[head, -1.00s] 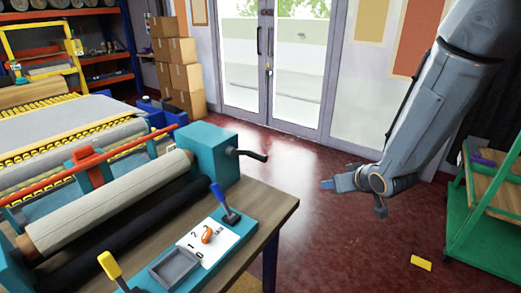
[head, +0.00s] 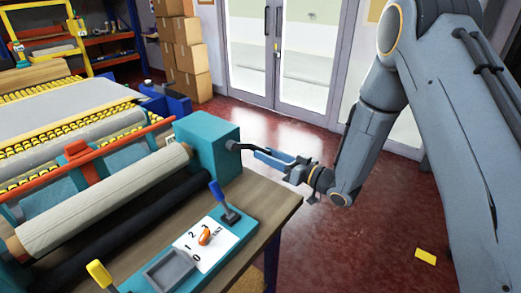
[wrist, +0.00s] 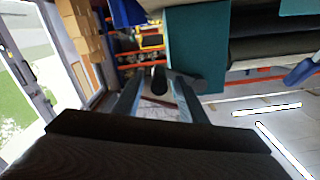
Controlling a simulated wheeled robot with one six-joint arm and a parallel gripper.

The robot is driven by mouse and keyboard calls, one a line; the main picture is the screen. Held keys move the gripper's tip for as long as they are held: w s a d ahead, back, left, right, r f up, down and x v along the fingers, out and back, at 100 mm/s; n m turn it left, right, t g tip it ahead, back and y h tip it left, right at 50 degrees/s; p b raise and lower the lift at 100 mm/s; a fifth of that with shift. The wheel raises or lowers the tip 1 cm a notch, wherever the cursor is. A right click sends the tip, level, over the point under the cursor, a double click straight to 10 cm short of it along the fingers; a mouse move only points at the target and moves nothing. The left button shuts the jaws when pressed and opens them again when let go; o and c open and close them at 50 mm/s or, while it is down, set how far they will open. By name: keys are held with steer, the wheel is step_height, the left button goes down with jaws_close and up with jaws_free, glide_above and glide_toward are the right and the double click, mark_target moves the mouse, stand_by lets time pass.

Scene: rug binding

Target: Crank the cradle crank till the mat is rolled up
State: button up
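The cradle has a teal end housing (head: 208,147) with a black crank (head: 240,147) sticking out of its right side. A cream roll (head: 105,203), which looks like the mat, lies along the cradle beside a black roller (head: 130,232). My gripper (head: 268,157) is at the crank's handle, its fingers pointing left toward the housing. In the wrist view the dark round handle end (wrist: 159,80) shows between the two spread fingers, with gaps on both sides. The fingers look open around it, not closed. The handle's far part is hidden.
A yellow block (head: 426,257) lies on the red floor. Cardboard boxes (head: 185,65) stand by the glass doors.

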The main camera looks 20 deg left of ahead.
steer(key=shift+x, duration=1.6)
steer(key=shift+d, duration=0.1)
jaws_close()
